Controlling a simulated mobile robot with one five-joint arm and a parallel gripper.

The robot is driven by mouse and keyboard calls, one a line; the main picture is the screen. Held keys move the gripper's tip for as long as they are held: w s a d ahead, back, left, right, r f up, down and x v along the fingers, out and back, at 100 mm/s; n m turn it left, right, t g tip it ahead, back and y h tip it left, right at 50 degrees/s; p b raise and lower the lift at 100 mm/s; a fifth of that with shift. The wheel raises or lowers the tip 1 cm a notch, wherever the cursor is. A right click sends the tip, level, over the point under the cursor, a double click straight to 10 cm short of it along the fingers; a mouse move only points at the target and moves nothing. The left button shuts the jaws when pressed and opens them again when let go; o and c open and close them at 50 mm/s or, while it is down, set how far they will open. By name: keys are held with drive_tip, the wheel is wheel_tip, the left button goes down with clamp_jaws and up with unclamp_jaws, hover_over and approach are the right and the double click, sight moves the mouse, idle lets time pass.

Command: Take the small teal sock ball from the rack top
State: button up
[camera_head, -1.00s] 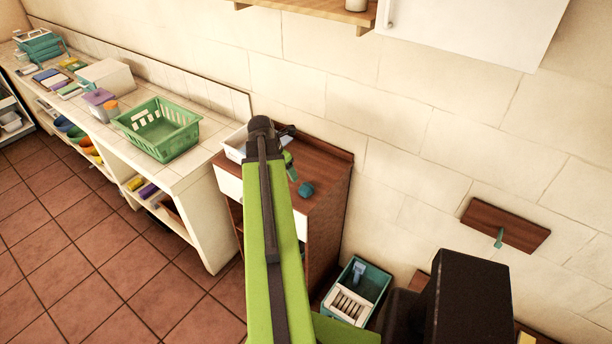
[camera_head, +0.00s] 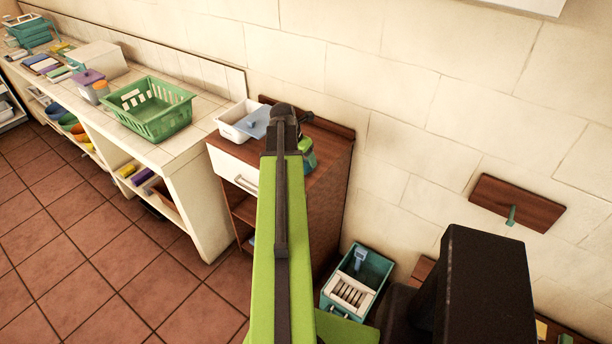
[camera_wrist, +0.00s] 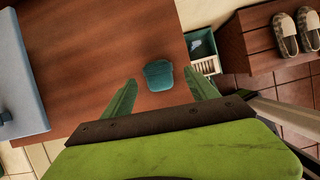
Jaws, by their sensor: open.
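The teal sock ball (camera_wrist: 159,75) lies on the brown wooden rack top (camera_wrist: 105,45), near its right edge in the wrist view. My gripper (camera_wrist: 160,94) is open, with one green finger on each side and the ball between and just beyond the fingertips. I cannot tell whether the fingers touch it. In the head view my gripper (camera_head: 306,150) is over the rack top (camera_head: 335,150), and my arm hides much of it. The ball is not clearly distinguishable from the gripper there.
A white tray with a blue-grey item (camera_head: 254,122) stands on the rack top, left of my arm. A green basket (camera_head: 152,110) sits on the counter. A teal crate (camera_head: 374,268) stands on the floor right of the rack. Patterned slippers (camera_wrist: 286,36) rest on a wooden shelf.

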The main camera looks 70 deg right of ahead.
sight(305, 163)
drive_tip(key=b+x, duration=0.4)
drive_tip(key=x, duration=0.1)
drive_tip(key=shift+w+f+b, duration=0.15)
drive_tip(key=shift+f+b, duration=0.15)
drive_tip(key=shift+b, duration=0.1)
drive_tip(key=shift+r, duration=0.2)
drive_tip(key=c, duration=1.4)
wheel_tip(305, 163, up, 5)
drive_tip(key=p, duration=0.5)
drive_tip(key=shift+f, duration=0.15)
drive_tip(key=s+a+r+p, duration=0.4)
drive_tip(key=s+a, duration=0.1)
drive_tip(key=s+a+r+p, duration=0.2)
drive_tip(key=a, duration=0.1)
drive_tip(key=shift+s+a+r, duration=0.15)
drive_tip(key=shift+s+a, duration=0.05)
drive_tip(key=shift+s, duration=0.15)
drive_tip(key=shift+d, duration=0.1)
